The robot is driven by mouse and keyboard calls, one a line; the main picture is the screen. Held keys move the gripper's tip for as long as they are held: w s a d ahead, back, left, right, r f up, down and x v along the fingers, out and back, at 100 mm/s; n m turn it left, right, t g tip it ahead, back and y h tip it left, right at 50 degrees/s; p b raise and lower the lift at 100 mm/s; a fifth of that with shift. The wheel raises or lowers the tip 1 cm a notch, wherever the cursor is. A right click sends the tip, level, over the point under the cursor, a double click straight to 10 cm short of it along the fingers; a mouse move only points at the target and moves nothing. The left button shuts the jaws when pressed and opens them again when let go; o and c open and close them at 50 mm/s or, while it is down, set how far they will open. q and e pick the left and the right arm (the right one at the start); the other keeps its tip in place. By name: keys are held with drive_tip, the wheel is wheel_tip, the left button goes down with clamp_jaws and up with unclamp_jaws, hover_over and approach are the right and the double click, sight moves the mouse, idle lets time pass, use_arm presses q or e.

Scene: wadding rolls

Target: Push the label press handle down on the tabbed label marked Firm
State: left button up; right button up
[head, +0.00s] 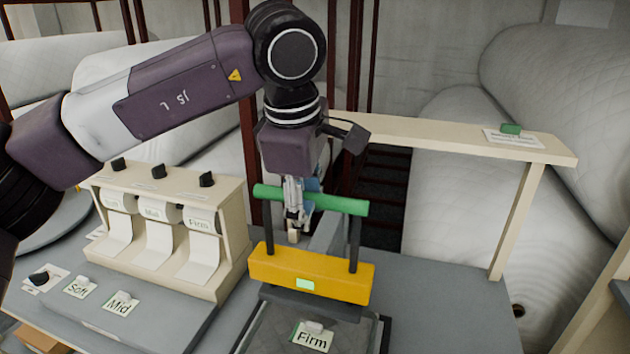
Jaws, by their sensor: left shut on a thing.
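The label press has a yellow crossbar (340,280) with a small lit green display, two dark posts and a green handle (340,204) across their tops. My left gripper (294,222) comes down from above and is shut on the green handle, left of its middle. The handle stands well above the yellow crossbar. The tabbed label marked Firm (312,341) lies on a dark quilted surface at the front of the press, with its pale tab toward the crossbar. The contact behind the fingers is partly hidden. My right gripper is out of view.
A cream dispenser (235,235) with label rolls and black knobs stands at the left. Labels marked Soft (80,289) and Mid (121,305) lie before it. A cream shelf (440,134) runs behind at the right, holding a card and a green item. The grey table right of the press is clear.

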use_arm(q)
wheel_tip(320, 180, up, 6)
drive_tip(key=p, duration=0.3)
drive_tip(key=shift+f, duration=0.25)
drive_tip(key=shift+w+d+r+p, duration=0.1)
drive_tip(key=shift+w+r+p, duration=0.3)
drive_tip(key=shift+r+p, duration=0.5)
drive_tip(key=shift+s+f, duration=0.1)
drive_tip(key=shift+s, duration=0.15)
wheel_tip(320, 180, up, 6)
drive_tip(key=p, duration=0.5)
